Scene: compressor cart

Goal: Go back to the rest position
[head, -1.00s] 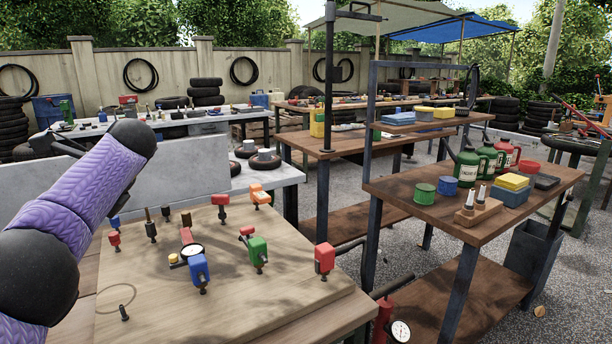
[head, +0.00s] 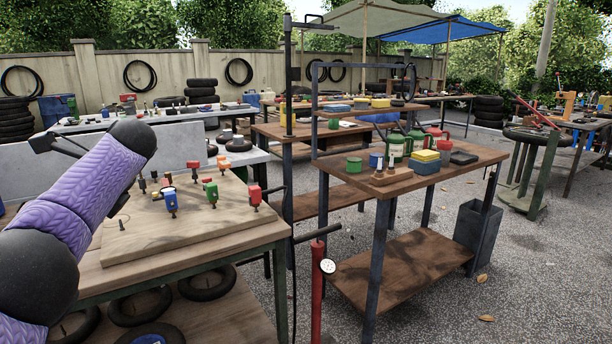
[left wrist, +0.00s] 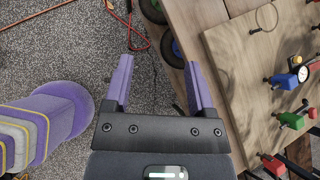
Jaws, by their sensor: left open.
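My left arm comes in from the left in the head view, raised over the left edge of the near workbench. Its gripper (head: 60,143) is partly hidden behind the forearm. In the left wrist view my left gripper (left wrist: 158,85) is open, with two purple fingers apart and nothing between them. It hangs over gravel beside the bench edge. The wooden board (head: 180,232) lies on the bench with several red, blue, green and orange valve-like parts, including a blue one (head: 170,198) and a green one (head: 212,193). My right gripper is not in view.
A red floor pump (head: 317,290) with a gauge stands right of the bench. A second workbench (head: 430,180) carries cans, boxes and a wooden block. Tyres (head: 207,285) lie on the near bench's lower shelf. A red hose (left wrist: 130,25) lies on the gravel. Open gravel (head: 540,250) is at the right.

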